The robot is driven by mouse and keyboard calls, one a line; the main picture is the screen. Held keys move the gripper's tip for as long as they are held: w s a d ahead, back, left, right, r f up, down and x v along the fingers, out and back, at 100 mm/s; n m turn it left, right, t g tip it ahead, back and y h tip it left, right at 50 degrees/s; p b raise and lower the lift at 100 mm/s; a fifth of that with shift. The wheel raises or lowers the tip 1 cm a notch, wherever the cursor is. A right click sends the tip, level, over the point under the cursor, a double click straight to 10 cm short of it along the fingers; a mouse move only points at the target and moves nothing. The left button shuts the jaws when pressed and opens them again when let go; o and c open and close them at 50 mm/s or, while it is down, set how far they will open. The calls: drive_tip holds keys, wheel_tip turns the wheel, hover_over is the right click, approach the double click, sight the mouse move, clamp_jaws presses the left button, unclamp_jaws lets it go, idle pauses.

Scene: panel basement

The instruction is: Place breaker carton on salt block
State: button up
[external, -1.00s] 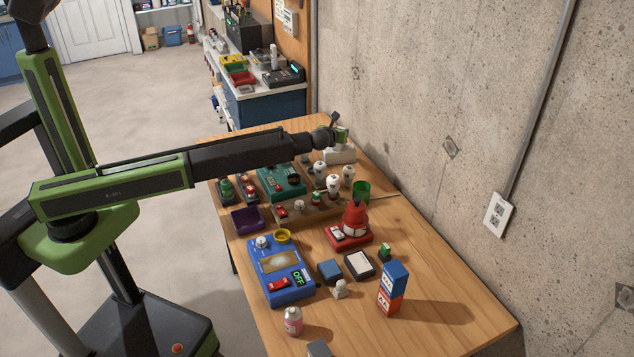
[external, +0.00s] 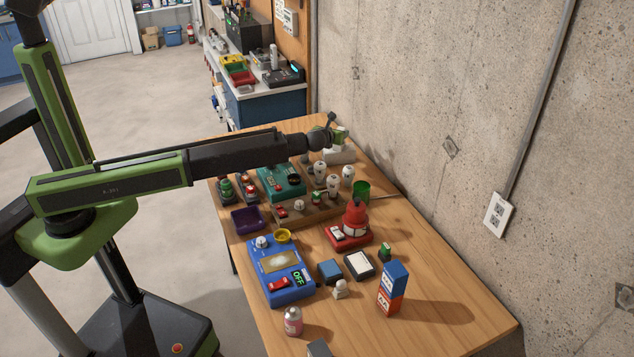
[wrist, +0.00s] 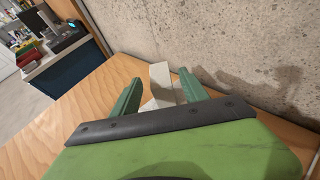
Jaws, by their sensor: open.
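A white block (external: 341,155), seemingly the salt block, lies at the far end of the table by the concrete wall. My gripper (external: 341,134) is just above it, with green fingers. In the wrist view the fingers (wrist: 158,92) are open, one on each side of a pale grey-white box (wrist: 160,73), seemingly the breaker carton. This box seems to stand upright on the white block (wrist: 150,104), with a gap to the fingers. Its lower part is partly hidden by my gripper's body, so I cannot tell exactly how it rests.
Nearer stand a red device (external: 350,232), a blue panel box (external: 277,272) and a blue-and-orange carton stack (external: 392,288). The wall is close on the right.

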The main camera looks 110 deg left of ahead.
drive_tip(key=p+v, duration=0.2)
drive_tip(key=v, duration=0.5)
drive_tip(key=shift+d, duration=0.4)
drive_tip(key=shift+r, duration=0.15)
drive_tip(key=d+f+n+h+p, duration=0.1)
drive_tip(key=d+f+n+h, duration=0.1)
drive_tip(key=d, duration=1.4)
drive_tip(key=d+f+n+h+p, duration=0.2)
drive_tip(key=d+n, duration=0.5)
drive_tip(key=d, duration=1)
drive_tip(key=d+f+n+t+h+p, duration=0.1)
drive_tip(key=d+f+n+h, duration=0.3)
drive_tip(key=d, duration=1.2)
drive_tip(key=shift+s+d+n+h+p, duration=0.3)
drive_tip(key=shift+n+h+p, duration=0.2)
drive_tip(key=shift+n, duration=0.2)
drive_tip(key=s+d+f+n+h+b, duration=0.1)
drive_tip(key=s+d+f+h+b, duration=0.1)
drive_tip(key=d, duration=0.6)
drive_tip(key=s+d+f+n+g+h+b, duration=0.1)
drive_tip(key=s+d+f+n+h+b, duration=0.1)
drive_tip(key=d, duration=0.7)
drive_tip(key=s+f+b, duration=0.1)
drive_tip(key=s+f, duration=0.1)
drive_tip(key=s, duration=0.1)
drive_tip(key=shift+s+d+f+n, duration=0.2)
drive_tip(key=shift+s+f+n, duration=0.05)
drive_tip(key=shift+f+n, duration=0.1)
